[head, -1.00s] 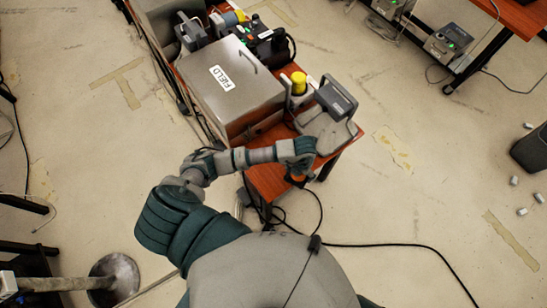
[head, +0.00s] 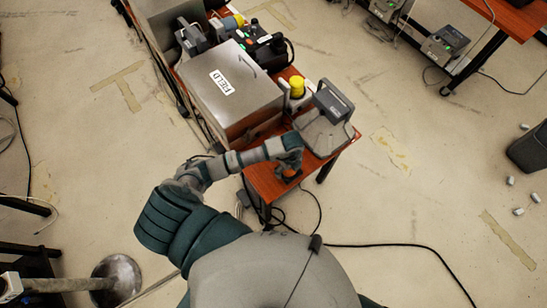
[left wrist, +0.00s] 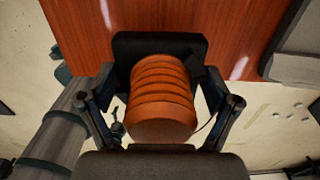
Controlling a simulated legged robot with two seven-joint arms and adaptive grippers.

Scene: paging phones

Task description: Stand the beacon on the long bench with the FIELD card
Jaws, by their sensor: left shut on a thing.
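The beacon has an orange ribbed body (left wrist: 162,98) and what looks like a black base (left wrist: 160,48). In the left wrist view it sits between the fingers of my left gripper (left wrist: 160,108), which is shut on it. In the head view my left gripper (head: 290,160) is at the near end of the long bench (head: 262,184), with a bit of the orange beacon (head: 291,173) showing below it. I cannot tell whether the base touches the bench top. The FIELD card (head: 221,82) lies on a metal box on this bench. My right gripper is not in view.
The metal box (head: 215,108) fills the bench's middle. A grey device (head: 326,128) and a yellow-topped object (head: 297,88) stand just beyond my left gripper. Cables (head: 310,205) hang by the bench's near end. The near left corner of the bench top is bare.

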